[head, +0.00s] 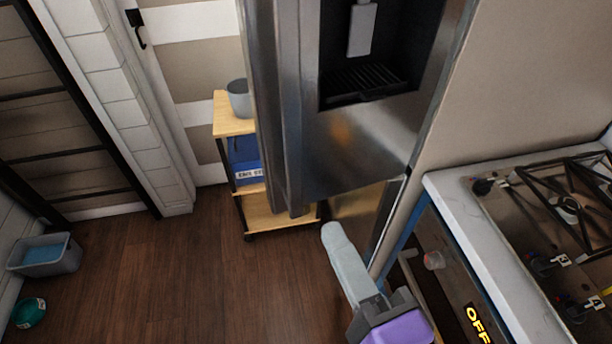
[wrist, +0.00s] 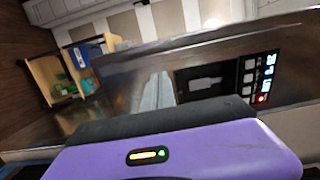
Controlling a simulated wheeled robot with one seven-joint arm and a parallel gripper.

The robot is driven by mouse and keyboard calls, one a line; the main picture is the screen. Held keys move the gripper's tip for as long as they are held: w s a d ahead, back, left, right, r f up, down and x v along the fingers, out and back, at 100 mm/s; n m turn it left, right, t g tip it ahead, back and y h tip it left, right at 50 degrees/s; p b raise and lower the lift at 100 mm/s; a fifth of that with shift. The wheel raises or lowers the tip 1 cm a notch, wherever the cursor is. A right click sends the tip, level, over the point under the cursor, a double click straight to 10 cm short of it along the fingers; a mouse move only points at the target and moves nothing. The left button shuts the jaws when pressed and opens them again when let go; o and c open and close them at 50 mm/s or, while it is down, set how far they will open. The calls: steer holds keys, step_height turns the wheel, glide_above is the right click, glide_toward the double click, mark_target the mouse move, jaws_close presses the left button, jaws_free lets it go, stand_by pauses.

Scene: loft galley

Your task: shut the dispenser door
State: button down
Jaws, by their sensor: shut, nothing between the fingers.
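The dispenser door (head: 360,145) is a tall steel fridge door with a dark dispenser recess (head: 370,60). It stands out from the fridge at an angle, its edge toward the cart. The door also shows in the wrist view (wrist: 125,85), with the recess and a lit control panel (wrist: 260,78) on it. My gripper (head: 333,235) is shut and empty, just below the door's lower edge in the head view. Its pale fingers point up and left; I cannot tell whether they touch the door. In the wrist view the pale fingers (wrist: 155,92) rise in front of the steel.
A wooden cart (head: 235,125) with a grey pot (head: 239,98) and blue box (head: 245,158) stands behind the door. A stove (head: 570,210) and white counter (head: 470,215) are at right. A grey bin (head: 45,255) is at left.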

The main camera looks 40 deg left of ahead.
mark_target(294, 157)
steer(key=x, duration=1.2)
steer(key=shift+w+a+b, duration=0.1)
steer(key=shift+a+b, duration=0.2)
steer(key=shift+b, duration=0.1)
